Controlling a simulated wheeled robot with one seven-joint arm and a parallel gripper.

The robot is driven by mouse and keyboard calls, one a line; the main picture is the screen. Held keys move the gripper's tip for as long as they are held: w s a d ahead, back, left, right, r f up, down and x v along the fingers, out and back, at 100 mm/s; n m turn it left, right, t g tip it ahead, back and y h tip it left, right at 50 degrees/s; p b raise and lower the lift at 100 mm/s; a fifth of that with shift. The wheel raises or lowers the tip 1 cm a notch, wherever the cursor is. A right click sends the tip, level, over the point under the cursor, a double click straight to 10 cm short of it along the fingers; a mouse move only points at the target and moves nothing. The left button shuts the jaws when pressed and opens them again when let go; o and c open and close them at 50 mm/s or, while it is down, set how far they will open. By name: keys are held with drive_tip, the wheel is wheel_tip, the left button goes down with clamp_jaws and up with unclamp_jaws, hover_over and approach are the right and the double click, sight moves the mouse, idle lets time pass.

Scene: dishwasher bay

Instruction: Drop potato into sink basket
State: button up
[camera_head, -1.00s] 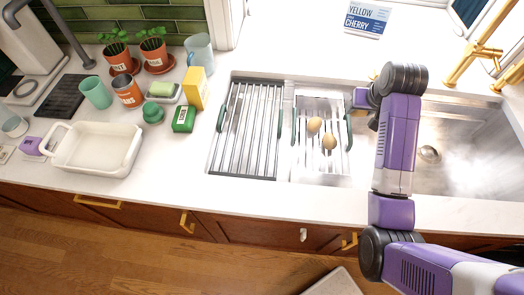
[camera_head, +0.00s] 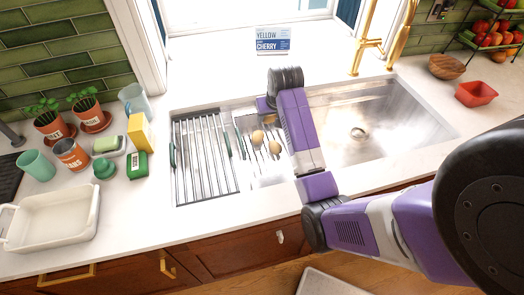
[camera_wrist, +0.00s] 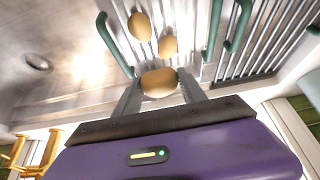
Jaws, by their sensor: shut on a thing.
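My gripper (camera_wrist: 160,90) is shut on a tan potato (camera_wrist: 158,83), held between its two fingers in the wrist view. In the head view my gripper's purple body shows at the far edge of the sink basket (camera_head: 268,180); the fingers and held potato are hidden there. Two other potatoes lie in the basket, one farther (camera_head: 257,136) and one nearer (camera_head: 274,147). They also show in the wrist view, one at left (camera_wrist: 139,25) and one at right (camera_wrist: 168,45). The basket has wire bars and dark green handles. The held potato appears close to the basket's edge, above it.
A drying rack (camera_head: 205,160) lies left of the basket. The open sink basin (camera_head: 370,110) with a drain is at right, below a gold faucet (camera_head: 370,45). A white baking dish (camera_head: 50,222) stands on the left counter. A red bowl (camera_head: 476,93) is at right.

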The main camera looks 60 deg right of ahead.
drive_tip(key=shift+f, duration=0.55)
drive_tip(key=shift+d, duration=0.1)
drive_tip(key=o, duration=1.5)
drive_tip(key=shift+o, duration=0.2)
drive_tip(key=b+v, duration=0.1)
drive_tip(key=v, duration=0.6)
drive_tip(key=shift+r, duration=0.35)
drive_tip(key=shift+s, duration=0.15)
